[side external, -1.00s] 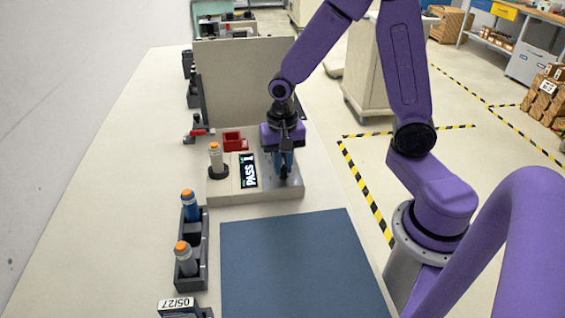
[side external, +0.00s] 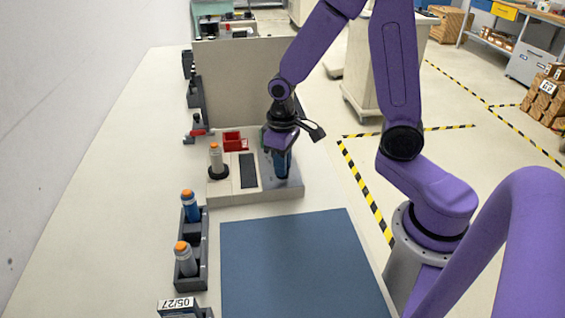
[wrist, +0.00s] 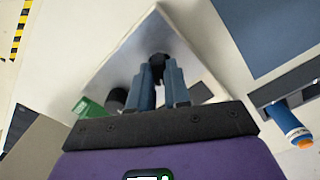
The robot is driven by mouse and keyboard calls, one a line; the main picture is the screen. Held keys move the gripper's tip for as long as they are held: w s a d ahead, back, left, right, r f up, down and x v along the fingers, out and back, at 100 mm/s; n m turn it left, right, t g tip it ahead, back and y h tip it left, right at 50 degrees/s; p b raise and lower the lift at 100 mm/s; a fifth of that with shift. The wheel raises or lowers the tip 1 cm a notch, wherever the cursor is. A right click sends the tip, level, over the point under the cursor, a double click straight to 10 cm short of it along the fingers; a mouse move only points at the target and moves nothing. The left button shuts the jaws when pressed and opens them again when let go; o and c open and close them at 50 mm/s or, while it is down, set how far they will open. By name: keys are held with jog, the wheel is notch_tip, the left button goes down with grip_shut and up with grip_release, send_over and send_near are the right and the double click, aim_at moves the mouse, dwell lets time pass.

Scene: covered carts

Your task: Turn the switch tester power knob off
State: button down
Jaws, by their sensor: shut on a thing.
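The switch tester (side external: 225,191) is a low pale box on the bench. Its display (side external: 248,171) is dark. A grey switch with an orange top (side external: 215,158) stands upright in a black socket at its left. My gripper (side external: 283,172) points down over the metal plate at the tester's right side. In the wrist view its blue fingers (wrist: 160,88) are closed around a dark knob (wrist: 157,62) on the metal plate (wrist: 203,62). The knob is mostly hidden by the fingers in the side view.
A rack (side external: 205,255) holds a blue and a grey orange-topped switch. A bare blue mat (side external: 300,265) lies in front.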

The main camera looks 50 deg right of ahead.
jog(key=n, duration=0.6)
jog(key=shift+w, duration=0.1)
jog(key=shift+r+n, duration=0.1)
jog(key=shift+n, duration=0.2)
dwell(0.3)
jog(key=c, duration=1.1)
grip_release()
notch_tip(320, 180, up, 17)
jog(key=shift+r, duration=0.2)
jog(key=s+a+f+n, duration=0.1)
jog(key=s+f, duration=0.2)
jog(key=s, duration=0.3)
jog(key=s+a+f+n, duration=0.1)
jog(key=s+f, duration=0.2)
jog(key=s, duration=0.4)
jog(key=s+a+f+n, duration=0.1)
jog(key=s+f, duration=0.2)
jog(key=s, duration=0.3)
jog(key=shift+s+a, duration=0.25)
